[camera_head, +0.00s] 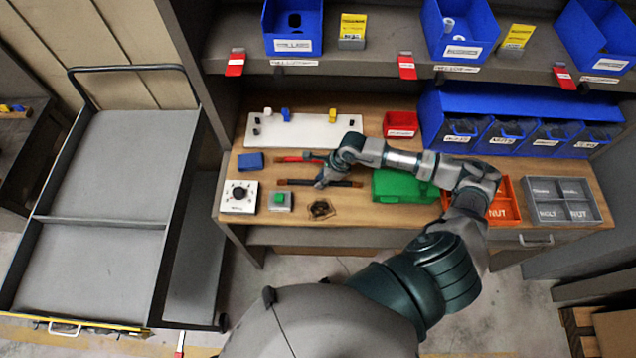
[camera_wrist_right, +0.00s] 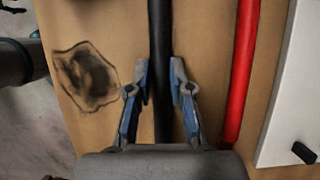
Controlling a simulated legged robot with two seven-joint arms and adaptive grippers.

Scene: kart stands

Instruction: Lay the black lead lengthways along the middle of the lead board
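The black lead (camera_head: 296,182) runs left to right on the wooden bench, in front of the red lead (camera_head: 291,159). It stands as an upright dark bar in the right wrist view (camera_wrist_right: 160,35). My right gripper (camera_wrist_right: 161,75) has its fingertips close against both sides of it and looks shut on it, around its middle. In the head view the right gripper (camera_head: 321,183) hides part of the lead. I cannot tell any lift off the bench. The white lead board (camera_head: 308,132) lies behind both leads; its edge shows in the right wrist view (camera_wrist_right: 292,110). My left gripper is out of view.
Small black, blue and yellow pieces stand on the board. A blue block (camera_head: 250,161), a dial box (camera_head: 239,197), a green-button box (camera_head: 280,201) and a dark stain (camera_head: 321,209) are nearby. A red bin (camera_head: 400,124) and green box (camera_head: 403,187) are at right.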

